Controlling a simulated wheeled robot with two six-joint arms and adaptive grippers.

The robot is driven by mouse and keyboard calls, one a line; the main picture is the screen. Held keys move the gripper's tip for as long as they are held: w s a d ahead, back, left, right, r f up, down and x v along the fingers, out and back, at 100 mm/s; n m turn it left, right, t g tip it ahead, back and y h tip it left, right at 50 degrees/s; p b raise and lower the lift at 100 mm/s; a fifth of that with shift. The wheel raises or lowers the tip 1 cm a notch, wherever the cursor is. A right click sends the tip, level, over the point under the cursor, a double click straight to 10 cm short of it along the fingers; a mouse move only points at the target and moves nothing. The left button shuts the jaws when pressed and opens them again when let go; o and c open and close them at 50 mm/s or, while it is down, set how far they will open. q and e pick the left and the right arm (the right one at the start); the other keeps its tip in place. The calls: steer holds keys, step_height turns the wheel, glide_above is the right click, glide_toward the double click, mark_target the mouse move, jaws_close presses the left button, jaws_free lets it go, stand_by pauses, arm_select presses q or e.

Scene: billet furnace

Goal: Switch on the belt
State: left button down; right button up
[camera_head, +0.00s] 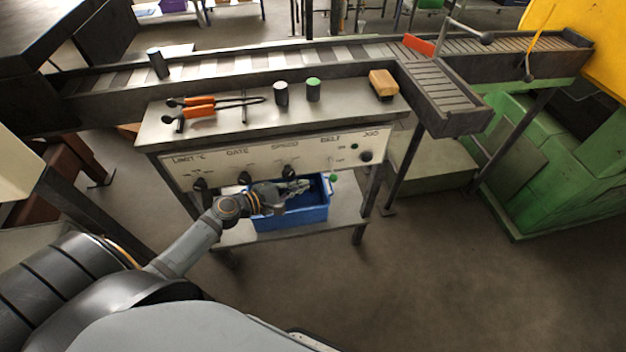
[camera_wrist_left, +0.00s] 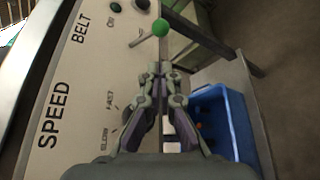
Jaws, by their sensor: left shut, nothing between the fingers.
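The control panel (camera_head: 270,160) on the workbench front carries the labels LIMIT, GATE, SPEED, BELT and JOG. Under BELT, a lever with a green ball knob (camera_head: 334,177) sticks out; the green knob also shows in the left wrist view (camera_wrist_left: 160,27), at the end of a thin metal stem. My left gripper (camera_head: 305,185) is in front of the panel, to the left of the knob. In the left wrist view its fingers (camera_wrist_left: 158,72) are shut and empty, pointing toward the knob, with a small apparent gap. My right gripper is not in view.
A blue bin (camera_head: 290,217) stands on the shelf below the panel. Black dials, including the SPEED dial (camera_head: 289,172), sit beside the gripper. Orange-handled tongs (camera_head: 200,107), two cylinders and a wooden-backed block (camera_head: 382,84) lie on the bench. The conveyor (camera_head: 330,52) runs behind.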

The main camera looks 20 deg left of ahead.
mark_target(332, 170)
arm_select(q)
steer(key=p+x, duration=0.1)
steer(key=x, duration=0.8)
